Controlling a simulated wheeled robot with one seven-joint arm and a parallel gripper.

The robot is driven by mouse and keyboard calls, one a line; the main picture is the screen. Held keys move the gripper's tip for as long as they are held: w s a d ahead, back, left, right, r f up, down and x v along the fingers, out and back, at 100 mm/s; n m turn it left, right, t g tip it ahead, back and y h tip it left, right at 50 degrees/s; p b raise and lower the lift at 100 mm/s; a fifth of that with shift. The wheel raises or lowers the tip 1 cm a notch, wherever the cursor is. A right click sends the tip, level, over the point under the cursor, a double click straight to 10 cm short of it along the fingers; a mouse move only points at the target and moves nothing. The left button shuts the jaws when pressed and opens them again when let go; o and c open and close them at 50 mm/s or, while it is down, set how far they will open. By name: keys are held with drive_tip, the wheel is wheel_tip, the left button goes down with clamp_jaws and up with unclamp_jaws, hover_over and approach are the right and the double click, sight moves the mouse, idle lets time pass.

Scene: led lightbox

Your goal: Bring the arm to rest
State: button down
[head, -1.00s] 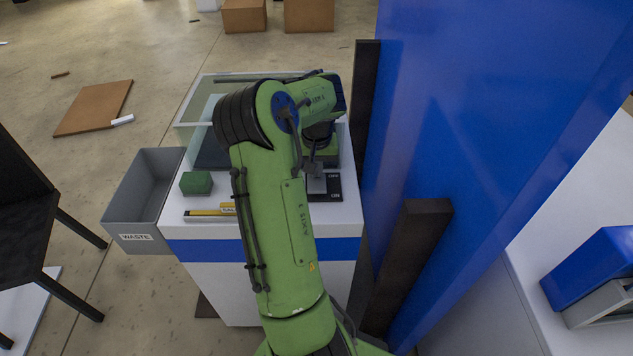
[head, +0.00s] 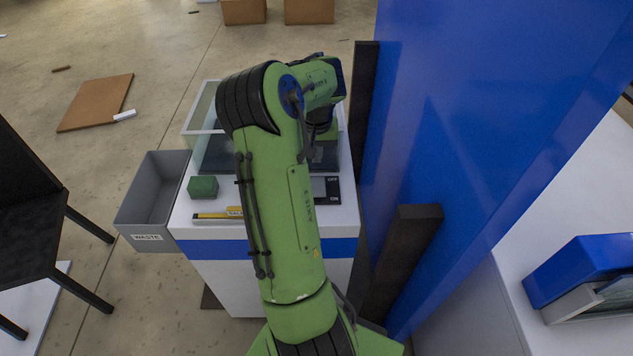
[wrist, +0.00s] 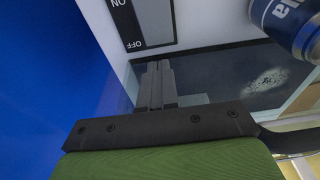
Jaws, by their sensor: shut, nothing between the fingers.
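My green arm reaches forward over the white counter (head: 240,232) in the head view, and its bent front part hides most of the counter's back half. My gripper (wrist: 157,68) shows in the wrist view with its two grey fingers together and nothing between them. It is above the counter, near the dark switch plate (wrist: 143,22) marked ON and OFF. The switch plate also shows in the head view (head: 333,190), partly covered by the arm. In the head view the gripper's fingers are hidden behind the arm.
A green block (head: 203,187) and a yellow-black tool (head: 217,216) lie on the counter. A grey WASTE bin (head: 147,238) is at its left. A glass-sided box (head: 203,120) is behind. A blue wall (head: 460,150) rises close on the right. A blue-labelled can (wrist: 285,22) shows in the wrist view.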

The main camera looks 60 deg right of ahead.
idle(0.4)
drive_tip(key=w+a+r+n+t+p, duration=0.1)
drive_tip(key=w+a+r+n, duration=0.15)
drive_tip(key=a+r, duration=0.4)
drive_tip(key=w+a+r+n+t+y+p, duration=0.1)
drive_tip(key=w+a+r, duration=0.3)
drive_tip(key=a, duration=0.5)
drive_tip(key=w+a+r+n+t+p, duration=0.1)
drive_tip(key=w+a+r+n, duration=0.15)
drive_tip(key=a+r, duration=0.35)
drive_tip(key=s+a+r+n+t+p, duration=0.1)
drive_tip(key=s+a+n, duration=0.2)
drive_tip(key=s+a, duration=0.3)
drive_tip(key=s+a+r+n+p, duration=0.2)
drive_tip(key=s+a, duration=0.3)
drive_tip(key=a, duration=0.8)
drive_tip(key=shift+s+a+r+n+t+y, duration=0.2)
drive_tip(key=shift+s+a+n+t+y, duration=0.15)
drive_tip(key=shift+n, duration=0.45)
drive_tip(key=shift+d, duration=0.15)
